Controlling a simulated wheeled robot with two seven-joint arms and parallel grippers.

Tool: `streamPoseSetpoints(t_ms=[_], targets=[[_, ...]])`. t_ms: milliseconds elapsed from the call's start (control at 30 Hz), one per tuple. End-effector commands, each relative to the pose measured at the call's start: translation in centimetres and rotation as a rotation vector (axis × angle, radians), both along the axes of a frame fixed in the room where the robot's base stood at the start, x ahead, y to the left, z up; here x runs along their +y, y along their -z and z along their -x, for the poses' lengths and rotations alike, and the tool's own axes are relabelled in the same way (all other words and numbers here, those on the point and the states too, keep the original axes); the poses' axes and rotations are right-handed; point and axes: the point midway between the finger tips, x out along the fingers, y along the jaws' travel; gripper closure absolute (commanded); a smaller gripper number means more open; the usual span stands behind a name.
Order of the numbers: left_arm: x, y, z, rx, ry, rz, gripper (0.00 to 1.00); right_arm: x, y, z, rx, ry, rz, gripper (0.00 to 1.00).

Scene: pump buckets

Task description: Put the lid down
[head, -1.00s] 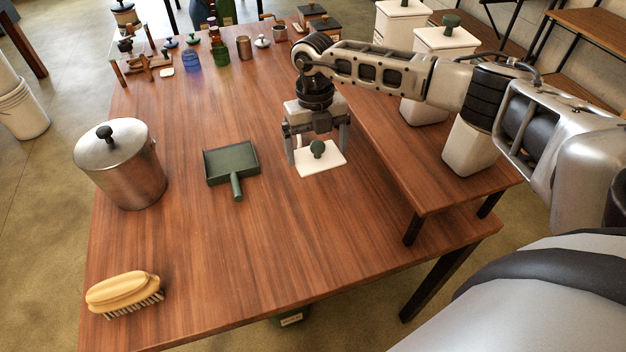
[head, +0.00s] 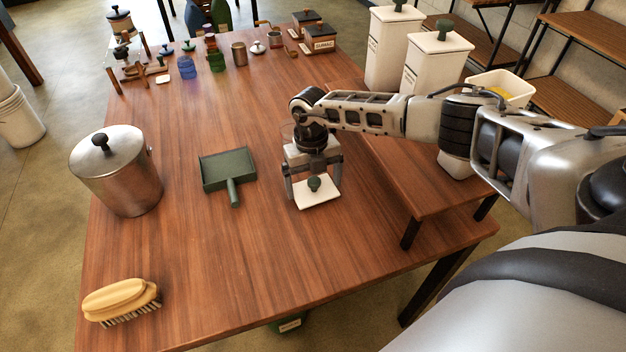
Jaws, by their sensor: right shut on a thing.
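The lid (head: 318,196) is a white square plate with a dark green knob. It is over the middle right of the wooden table in the head view, lying about level. My right gripper (head: 313,182) points down from above, with one finger at each side of the lid, and is shut on it. The lid sits at or very close to the tabletop; I cannot tell whether it touches. My left gripper is not in view.
A green dustpan (head: 228,170) lies left of the lid. A lidded metal pot (head: 118,175) and a brush (head: 121,299) are farther left. An open white bin (head: 503,87) and lidded white bins (head: 437,62) stand at the right. Table (head: 250,270) in front is clear.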

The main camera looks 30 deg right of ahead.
Motion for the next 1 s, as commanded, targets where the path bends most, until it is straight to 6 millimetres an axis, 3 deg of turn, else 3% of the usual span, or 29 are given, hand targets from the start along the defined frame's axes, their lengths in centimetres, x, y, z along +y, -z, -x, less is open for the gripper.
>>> streamPoseSetpoints(t_ms=[33, 67, 300, 467, 800, 1000], targets=[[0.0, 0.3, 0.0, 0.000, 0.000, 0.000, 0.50, 0.0, 0.3, 0.0, 0.000, 0.000, 0.000, 0.28], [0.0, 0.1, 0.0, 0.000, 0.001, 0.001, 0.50, 0.0, 0.2, 0.0, 0.000, 0.000, 0.000, 0.01], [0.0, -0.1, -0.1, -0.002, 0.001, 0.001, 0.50, 0.0, 0.1, 0.0, 0.000, -0.001, 0.000, 0.00], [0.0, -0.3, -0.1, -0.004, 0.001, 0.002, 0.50, 0.0, -1.2, -0.2, -0.002, -0.001, -0.001, 0.00], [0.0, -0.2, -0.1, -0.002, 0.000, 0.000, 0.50, -0.2, -8.2, -1.0, -0.003, -0.001, 0.000, 0.00], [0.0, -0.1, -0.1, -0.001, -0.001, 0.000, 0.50, -0.3, -11.2, -1.4, -0.002, 0.000, 0.000, 0.00]])
